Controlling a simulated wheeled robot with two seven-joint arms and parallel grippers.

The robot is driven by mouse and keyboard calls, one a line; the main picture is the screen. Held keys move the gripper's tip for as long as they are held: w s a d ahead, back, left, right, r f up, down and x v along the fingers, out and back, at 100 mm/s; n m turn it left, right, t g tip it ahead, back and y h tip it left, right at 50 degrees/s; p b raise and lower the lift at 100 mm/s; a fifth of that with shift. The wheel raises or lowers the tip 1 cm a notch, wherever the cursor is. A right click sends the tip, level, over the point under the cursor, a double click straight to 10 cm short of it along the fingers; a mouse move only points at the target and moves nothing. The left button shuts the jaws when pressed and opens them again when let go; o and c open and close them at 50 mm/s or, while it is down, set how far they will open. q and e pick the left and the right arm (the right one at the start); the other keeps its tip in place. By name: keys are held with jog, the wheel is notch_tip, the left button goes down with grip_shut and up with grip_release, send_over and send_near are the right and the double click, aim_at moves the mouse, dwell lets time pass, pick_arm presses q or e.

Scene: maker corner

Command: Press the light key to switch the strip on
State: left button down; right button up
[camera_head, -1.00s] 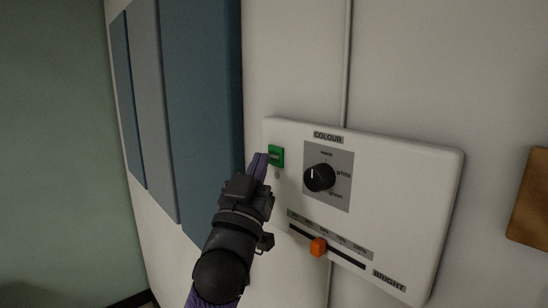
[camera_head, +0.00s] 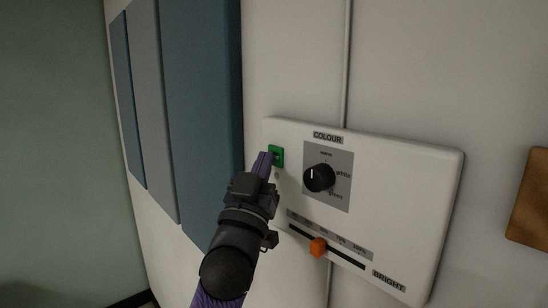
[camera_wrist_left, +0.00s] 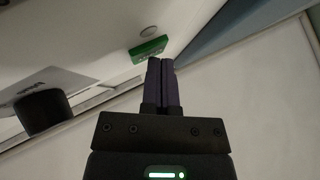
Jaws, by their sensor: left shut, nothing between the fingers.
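The light key is a small green square (camera_head: 277,155) at the upper left of a white wall panel (camera_head: 410,200). A small round grey spot (camera_head: 277,174) sits just below it and looks unlit. My left gripper (camera_head: 264,158) is shut and empty, its purple fingertips at the left side of the green key. In the left wrist view the green key (camera_wrist_left: 148,48) shows just beyond the shut fingertips (camera_wrist_left: 161,62). I cannot tell whether the tips touch it. My right gripper is not in view.
The panel also has a black colour knob (camera_head: 319,178) and an orange brightness slider (camera_head: 318,247). Blue and grey wall boards (camera_head: 200,110) stand left of the panel. A brown board (camera_head: 530,200) is at the right edge. A cable runs up the wall above the panel.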

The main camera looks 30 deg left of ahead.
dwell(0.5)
pick_arm(q)
jog(key=s+a+p, duration=0.1)
jog(key=s+a, duration=0.1)
jog(key=s, duration=0.4)
jog(key=shift+s+a, duration=0.25)
jog(key=shift+a, duration=0.1)
dwell(2.0)
